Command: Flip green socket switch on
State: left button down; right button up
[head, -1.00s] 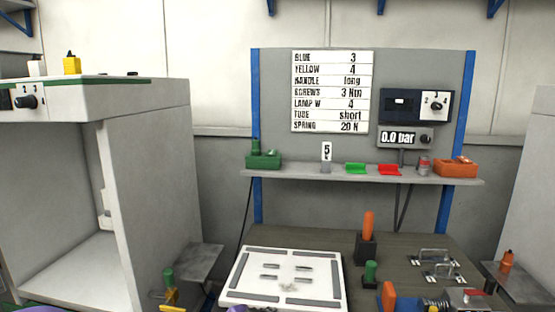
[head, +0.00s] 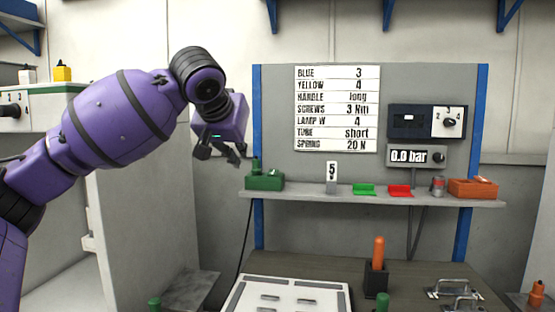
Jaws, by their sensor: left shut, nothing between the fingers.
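A green box (head: 264,181) with a small green upright part (head: 256,166) on top sits at the left end of the shelf; I cannot tell if it is the green socket, nor its switch state. A flat green piece (head: 364,189) lies farther right on the shelf. My right gripper is not in view.
The grey shelf (head: 460,199) also holds a red piece (head: 400,190), an orange box (head: 473,188) and a number 5 card (head: 332,171). A text sheet (head: 337,108) and a control box (head: 427,122) are on the panel. A white board (head: 240,297) lies below.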

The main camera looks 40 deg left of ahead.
aim_at(272, 172)
jog(key=i+j, duration=0.95)
jog(key=i, duration=0.25)
